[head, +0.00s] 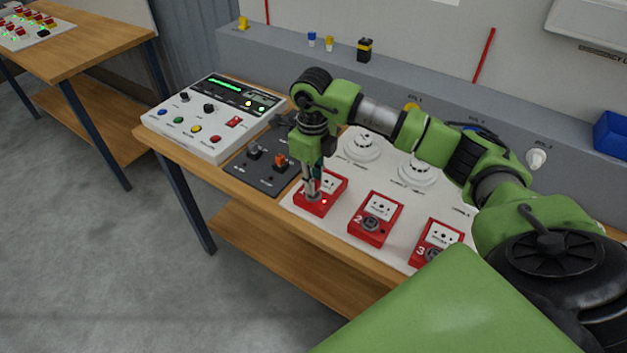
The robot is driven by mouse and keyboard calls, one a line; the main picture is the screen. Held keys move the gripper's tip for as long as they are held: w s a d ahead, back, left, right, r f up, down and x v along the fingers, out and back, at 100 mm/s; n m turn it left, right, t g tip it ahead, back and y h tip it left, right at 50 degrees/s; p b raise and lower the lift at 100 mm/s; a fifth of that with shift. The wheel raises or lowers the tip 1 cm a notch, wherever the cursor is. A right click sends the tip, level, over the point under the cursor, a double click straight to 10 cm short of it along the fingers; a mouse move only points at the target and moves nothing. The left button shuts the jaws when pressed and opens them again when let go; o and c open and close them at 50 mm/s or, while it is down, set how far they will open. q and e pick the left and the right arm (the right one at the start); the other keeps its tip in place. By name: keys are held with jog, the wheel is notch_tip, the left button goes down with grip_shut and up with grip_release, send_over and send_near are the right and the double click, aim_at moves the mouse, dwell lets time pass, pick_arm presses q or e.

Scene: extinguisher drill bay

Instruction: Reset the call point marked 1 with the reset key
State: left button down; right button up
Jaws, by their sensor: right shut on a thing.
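The call point marked 1 (333,188) is a red box with a white face, at the left end of a row on the white board. My right gripper (312,194) points down over its front left part and hides some of it. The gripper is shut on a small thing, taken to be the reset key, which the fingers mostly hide. I cannot tell whether the key is in the call point or just above it. My left gripper is not in view.
Call points 2 (376,217) and 3 (437,242) stand to the right, with white detectors (362,146) behind. A dark switch panel (262,165) and a white control panel (214,115) lie to the left. The bench's front edge is close.

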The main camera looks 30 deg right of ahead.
jog(key=shift+f+b, duration=0.5)
jog(key=shift+f, duration=0.2)
dwell(0.4)
jog(key=shift+m, duration=1.2)
jog(key=shift+m+p, duration=0.3)
jog(key=shift+m, duration=2)
